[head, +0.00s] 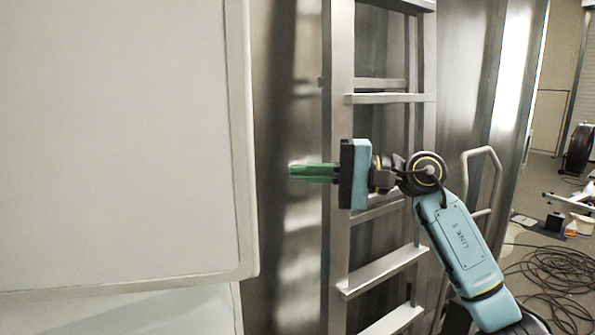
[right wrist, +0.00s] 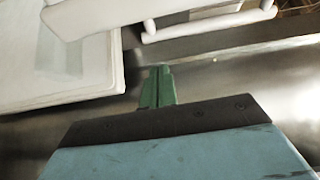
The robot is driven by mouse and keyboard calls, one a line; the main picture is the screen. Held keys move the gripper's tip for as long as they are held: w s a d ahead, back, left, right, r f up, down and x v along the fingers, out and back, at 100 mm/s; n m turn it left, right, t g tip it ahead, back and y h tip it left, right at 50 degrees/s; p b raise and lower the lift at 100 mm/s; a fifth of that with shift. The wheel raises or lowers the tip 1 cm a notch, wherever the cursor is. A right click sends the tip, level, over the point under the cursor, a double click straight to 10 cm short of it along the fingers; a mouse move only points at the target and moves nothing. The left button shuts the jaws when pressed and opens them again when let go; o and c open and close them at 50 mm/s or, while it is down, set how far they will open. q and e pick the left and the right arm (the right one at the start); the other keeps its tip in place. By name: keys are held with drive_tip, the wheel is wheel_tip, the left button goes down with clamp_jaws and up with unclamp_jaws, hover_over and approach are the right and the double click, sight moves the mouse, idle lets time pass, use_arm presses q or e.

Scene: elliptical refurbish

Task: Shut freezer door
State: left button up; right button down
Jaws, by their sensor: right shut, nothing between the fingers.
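A large white panel with a rounded rim, which looks like the freezer door (head: 120,140), fills the left of the head view. A second white surface (head: 150,312) shows below it. How far the door stands open is not clear. In the right wrist view a white rimmed panel (right wrist: 105,85), apparently part of the freezer, is at the upper left. My right gripper (head: 292,171) has green fingers pressed together and empty. It points left, to the right of the door's edge, with a visible gap in the picture. The fingers also show in the right wrist view (right wrist: 159,72). My left gripper is out of view.
A metal ladder (head: 342,260) stands behind my right arm, against shiny metal panels (head: 290,60). Black cables (head: 550,270) lie on the floor at the right. A white bar-like piece (right wrist: 210,22) shows at the top of the right wrist view.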

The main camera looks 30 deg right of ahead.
drive_tip(key=w+a+p, duration=0.1)
drive_tip(key=a+p, duration=0.3)
drive_tip(key=a, duration=0.3)
drive_tip(key=shift+a, duration=0.35)
